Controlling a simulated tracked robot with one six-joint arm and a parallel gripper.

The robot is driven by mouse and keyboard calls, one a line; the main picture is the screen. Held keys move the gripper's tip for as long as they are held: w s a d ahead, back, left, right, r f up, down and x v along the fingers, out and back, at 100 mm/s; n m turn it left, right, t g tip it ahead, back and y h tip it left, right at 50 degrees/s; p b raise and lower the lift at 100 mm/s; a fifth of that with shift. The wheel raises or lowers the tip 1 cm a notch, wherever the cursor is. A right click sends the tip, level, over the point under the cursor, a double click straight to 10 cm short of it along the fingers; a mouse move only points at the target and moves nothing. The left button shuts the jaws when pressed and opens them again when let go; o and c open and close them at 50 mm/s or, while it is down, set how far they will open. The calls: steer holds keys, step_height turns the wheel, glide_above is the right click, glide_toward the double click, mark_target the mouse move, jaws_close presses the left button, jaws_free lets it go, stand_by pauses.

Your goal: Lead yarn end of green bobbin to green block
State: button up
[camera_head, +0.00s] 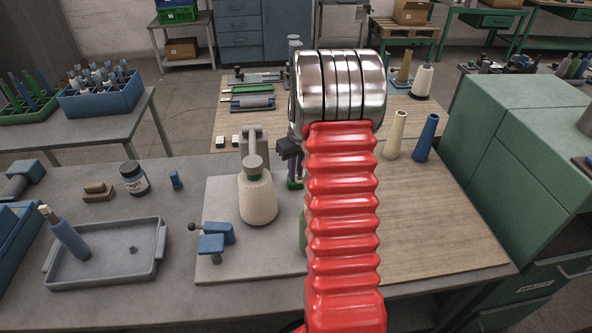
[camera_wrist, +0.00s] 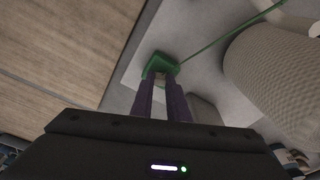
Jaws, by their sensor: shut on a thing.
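The green block (camera_wrist: 160,65) is right at my fingertips in the wrist view. In the head view a small part of the green block (camera_head: 294,184) shows just left of my arm. My gripper (camera_wrist: 161,80) points down at it, its two purple fingers close together. A taut green yarn (camera_wrist: 225,37) runs from the fingertips to the upper right, past a cream cone (camera_wrist: 282,80). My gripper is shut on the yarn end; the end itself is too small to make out. A green piece, perhaps the green bobbin (camera_head: 303,232), is mostly hidden behind my red arm.
The cream cone (camera_head: 258,200) stands upright on a grey plate (camera_head: 270,254), left of my arm. A blue clamp (camera_head: 213,241) is at the plate's front. A tray (camera_head: 106,268) with a blue bobbin (camera_head: 64,235) lies left.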

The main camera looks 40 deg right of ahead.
steer(key=o, duration=0.8)
steer(key=shift+c, duration=0.2)
steer(key=shift+o, duration=0.6)
steer(key=o, duration=0.4)
steer(key=shift+c, duration=0.2)
steer(key=shift+r, duration=0.1)
steer(key=shift+r, duration=3.45)
